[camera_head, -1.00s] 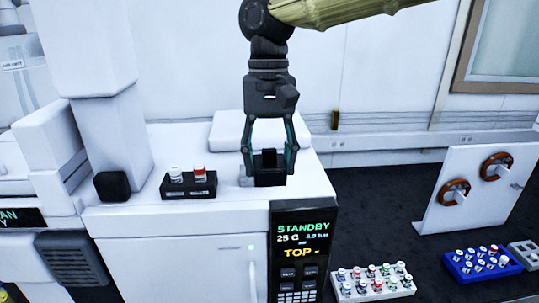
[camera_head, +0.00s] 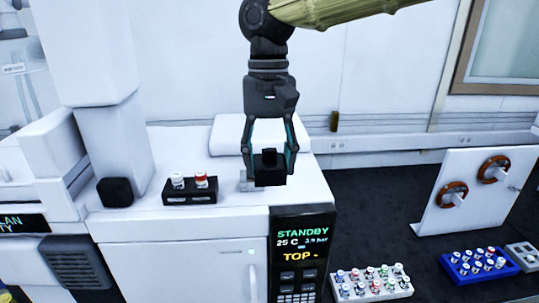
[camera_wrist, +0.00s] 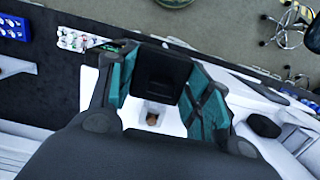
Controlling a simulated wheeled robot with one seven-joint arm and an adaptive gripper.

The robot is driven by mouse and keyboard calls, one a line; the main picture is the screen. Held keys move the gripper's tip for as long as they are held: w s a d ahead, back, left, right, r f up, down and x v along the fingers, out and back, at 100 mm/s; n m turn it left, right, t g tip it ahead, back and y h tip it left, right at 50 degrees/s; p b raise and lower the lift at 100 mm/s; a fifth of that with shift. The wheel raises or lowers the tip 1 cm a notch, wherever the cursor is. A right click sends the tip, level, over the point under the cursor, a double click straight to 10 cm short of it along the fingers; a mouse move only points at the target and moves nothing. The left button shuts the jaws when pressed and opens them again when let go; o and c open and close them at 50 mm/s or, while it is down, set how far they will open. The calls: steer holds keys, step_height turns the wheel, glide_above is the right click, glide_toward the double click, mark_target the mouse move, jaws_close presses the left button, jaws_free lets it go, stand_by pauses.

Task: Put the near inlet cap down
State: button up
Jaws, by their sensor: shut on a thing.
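The inlet cap (camera_head: 270,174) is a black block with a small raised knob. My gripper (camera_head: 269,156) is shut on it, with a teal-lined finger on each side. The cap is at the right part of the white instrument top (camera_head: 230,196); a gap beneath it is hard to tell. In the wrist view the dark cap (camera_wrist: 160,72) sits between my gripper's fingers (camera_wrist: 156,88). A small pale fitting with a brown opening (camera_wrist: 152,118) shows just beside it. A pale grey fitting (camera_head: 246,182) also shows left of the cap in the head view.
A black rack (camera_head: 189,197) with two vials stands left on the top. A black knob-like block (camera_head: 115,191) is farther left, and a raised white slab (camera_head: 231,134) lies behind. The display (camera_head: 302,240) reads STANDBY and TOP.

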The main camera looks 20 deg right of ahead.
steer(key=shift+r+p, duration=0.35)
steer(key=shift+r, duration=0.1)
steer(key=w+d+f, duration=0.1)
steer(key=d+f, duration=0.2)
steer(key=w+d+f, duration=0.1)
steer(key=d+f, duration=0.1)
steer(key=f, duration=0.1)
steer(key=w+d+f, duration=0.2)
steer(key=d+f, duration=0.1)
steer(key=shift+d+f, duration=0.2)
steer(key=shift+d, duration=0.1)
steer(key=w+d+p, duration=0.1)
steer(key=w, duration=0.2)
steer(key=w+d+p, duration=0.1)
steer(key=w+p, duration=0.1)
steer(key=w+d+p, duration=0.1)
steer(key=w+d, duration=0.1)
steer(key=w, duration=0.1)
steer(key=shift+w+d+p, duration=0.1)
steer(key=shift+w+p, duration=0.2)
steer(key=shift+w, duration=0.05)
steer(key=shift+w+d+f, duration=0.25)
steer(key=shift+w+d, duration=0.05)
steer(key=shift+w, duration=0.2)
steer(key=shift+f+p, duration=1.25)
steer(key=shift+p, duration=0.05)
steer(key=shift+w+f, duration=0.1)
steer(key=shift+f, duration=0.45)
